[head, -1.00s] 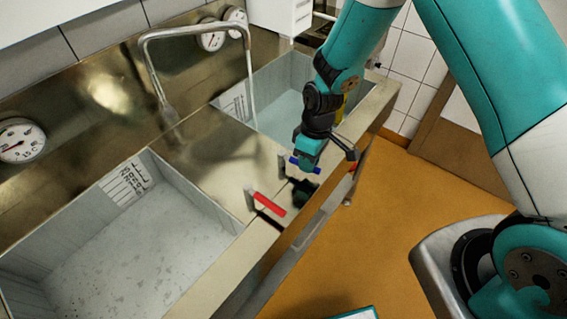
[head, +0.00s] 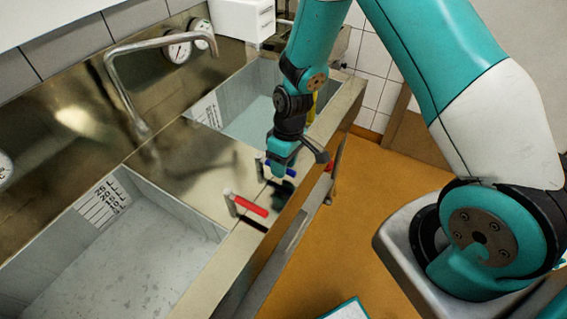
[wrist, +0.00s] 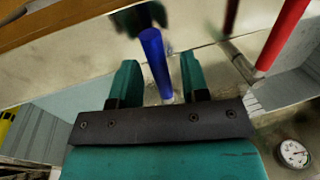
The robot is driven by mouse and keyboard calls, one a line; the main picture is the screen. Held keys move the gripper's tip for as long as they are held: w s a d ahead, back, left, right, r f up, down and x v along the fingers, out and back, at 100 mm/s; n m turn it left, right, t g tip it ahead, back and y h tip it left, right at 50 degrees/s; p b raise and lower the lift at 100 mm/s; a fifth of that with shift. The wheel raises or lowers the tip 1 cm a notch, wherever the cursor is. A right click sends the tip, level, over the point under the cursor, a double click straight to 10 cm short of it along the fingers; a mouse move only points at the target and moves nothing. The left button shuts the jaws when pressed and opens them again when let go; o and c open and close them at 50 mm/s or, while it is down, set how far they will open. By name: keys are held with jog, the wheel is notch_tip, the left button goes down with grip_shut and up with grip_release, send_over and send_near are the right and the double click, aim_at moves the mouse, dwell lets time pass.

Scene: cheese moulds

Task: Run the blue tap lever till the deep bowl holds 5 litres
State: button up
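The blue tap lever (wrist: 155,55) stands between my gripper's two teal fingers in the wrist view, with a gap on each side. My gripper (wrist: 160,82) is open around it. In the head view my gripper (head: 283,167) hangs over the sink's front ledge and partly hides the blue lever (head: 290,172). The metal spout (head: 155,43) points over the right bowl (head: 240,118), which has a pale bluish surface inside and a marked scale (head: 206,110). The left bowl (head: 120,262) also has a scale (head: 103,203). I cannot tell water levels or read the scales.
A red lever (head: 250,206) sits left of the blue one, and also shows in the wrist view (wrist: 284,38). Dials (head: 178,47) are on the back panel. A white box (head: 245,20) stands behind. The orange floor on the right is mostly clear.

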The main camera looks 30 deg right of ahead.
notch_tip(320, 180, up, 17)
jog(key=w+d+b, duration=0.1)
jog(key=d+b, duration=0.2)
jog(key=shift+w, duration=0.4)
dwell(2.1)
